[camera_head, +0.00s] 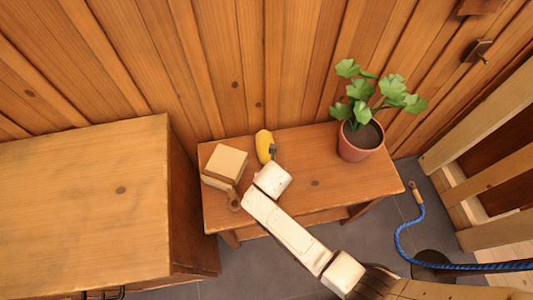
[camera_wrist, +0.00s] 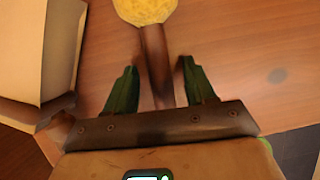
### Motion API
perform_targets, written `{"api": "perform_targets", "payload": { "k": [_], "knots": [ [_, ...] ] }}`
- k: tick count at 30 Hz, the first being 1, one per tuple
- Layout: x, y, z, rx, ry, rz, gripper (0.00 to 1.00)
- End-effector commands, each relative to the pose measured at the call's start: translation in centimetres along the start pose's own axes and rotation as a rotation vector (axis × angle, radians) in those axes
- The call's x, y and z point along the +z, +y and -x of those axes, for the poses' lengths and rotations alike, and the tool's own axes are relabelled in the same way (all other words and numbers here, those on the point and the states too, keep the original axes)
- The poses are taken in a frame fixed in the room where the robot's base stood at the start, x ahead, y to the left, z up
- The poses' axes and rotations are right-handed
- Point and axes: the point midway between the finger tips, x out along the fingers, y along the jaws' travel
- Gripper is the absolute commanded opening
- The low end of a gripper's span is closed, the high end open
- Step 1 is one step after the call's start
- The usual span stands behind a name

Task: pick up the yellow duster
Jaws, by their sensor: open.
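The yellow duster (camera_head: 264,143) lies on the small wooden bench, near its back edge by the wall. In the wrist view its rough yellow head (camera_wrist: 146,9) is cut off by the top edge, and its brown handle (camera_wrist: 155,50) runs down towards my gripper. My gripper (camera_wrist: 158,64) is open, with one green finger on each side of the handle. Whether the fingers touch the handle, and how high they are, I cannot tell. In the head view my white arm reaches over the bench from below and hides much of the handle.
A pale box (camera_head: 227,162) stands left of the duster, also close on the left in the wrist view (camera_wrist: 40,50). A brown object (camera_head: 233,200) is just below it. A potted plant (camera_head: 360,140) stands at the bench's right end. A larger wooden cabinet (camera_head: 80,210) is at left.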

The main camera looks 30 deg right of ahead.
Motion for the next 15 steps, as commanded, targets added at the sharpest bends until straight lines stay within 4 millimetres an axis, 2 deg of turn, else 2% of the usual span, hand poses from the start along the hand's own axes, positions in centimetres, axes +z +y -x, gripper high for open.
{"api": "perform_targets", "payload": {
  "k": [2,15],
  "knots": [
    [0.0,0.0,0.02,0.0,0.0,0.0,0.55],
    [0.0,0.0,0.04,0.0,0.0,0.0,0.13]
  ]
}}
